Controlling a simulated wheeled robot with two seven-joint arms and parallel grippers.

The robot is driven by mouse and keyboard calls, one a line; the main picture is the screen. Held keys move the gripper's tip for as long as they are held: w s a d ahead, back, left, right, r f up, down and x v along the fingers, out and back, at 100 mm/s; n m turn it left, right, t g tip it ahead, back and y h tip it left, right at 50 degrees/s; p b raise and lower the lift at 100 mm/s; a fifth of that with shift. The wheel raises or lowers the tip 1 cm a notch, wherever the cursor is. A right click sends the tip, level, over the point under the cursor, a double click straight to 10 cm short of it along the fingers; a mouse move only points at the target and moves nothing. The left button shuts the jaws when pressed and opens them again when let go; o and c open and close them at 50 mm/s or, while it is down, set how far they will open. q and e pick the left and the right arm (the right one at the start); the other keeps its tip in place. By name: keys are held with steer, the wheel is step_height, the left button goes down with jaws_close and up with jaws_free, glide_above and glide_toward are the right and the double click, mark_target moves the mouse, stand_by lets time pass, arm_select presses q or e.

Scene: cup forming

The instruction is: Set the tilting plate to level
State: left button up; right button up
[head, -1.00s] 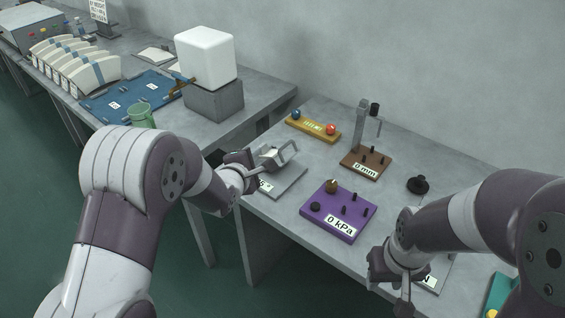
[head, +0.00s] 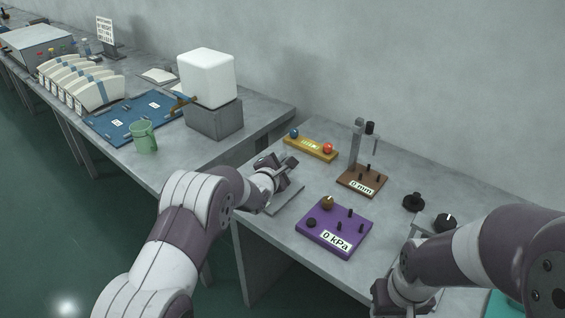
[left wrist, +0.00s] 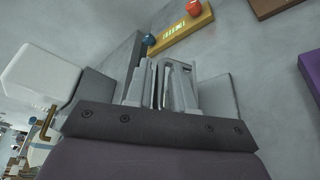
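The tilting plate is a grey plate device (head: 287,198) at the left end of the right-hand table, mostly hidden behind my left gripper (head: 277,161) in the head view. In the left wrist view, the left gripper's two pale fingers (left wrist: 160,88) stand close together, with a grey loop-shaped handle (left wrist: 181,72) at them. I cannot tell whether they grip the handle, and the plate's tilt is not clear. My right gripper (head: 400,302) is low at the right, partly cut off by the frame edge.
A purple "0 kPa" panel (head: 318,212), a brown "0 mm" stand (head: 350,182) and a yellow bar (head: 308,148) with blue and red knobs stand near the plate. Black knobs (head: 413,202) are at the right. A white block on a grey base (head: 213,118) stands on the left-hand table.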

arm_select(q)
jaws_close()
steer(key=f+b, duration=0.1)
steer(key=b, duration=0.1)
steer(key=s+d+f+m+b, duration=0.1)
steer(key=f+b, duration=0.1)
steer(key=b, duration=0.1)
steer(key=d+f+m+t+b, duration=0.1)
steer(key=f+b, duration=0.1)
steer(key=b, duration=0.1)
steer(key=shift+s+d, duration=0.2)
steer(key=shift+s, duration=0.2)
jaws_free()
steer(key=shift+s, duration=0.1)
steer(key=p+v, duration=0.1)
steer(key=v, duration=1.1)
steer(key=shift+s, duration=0.35)
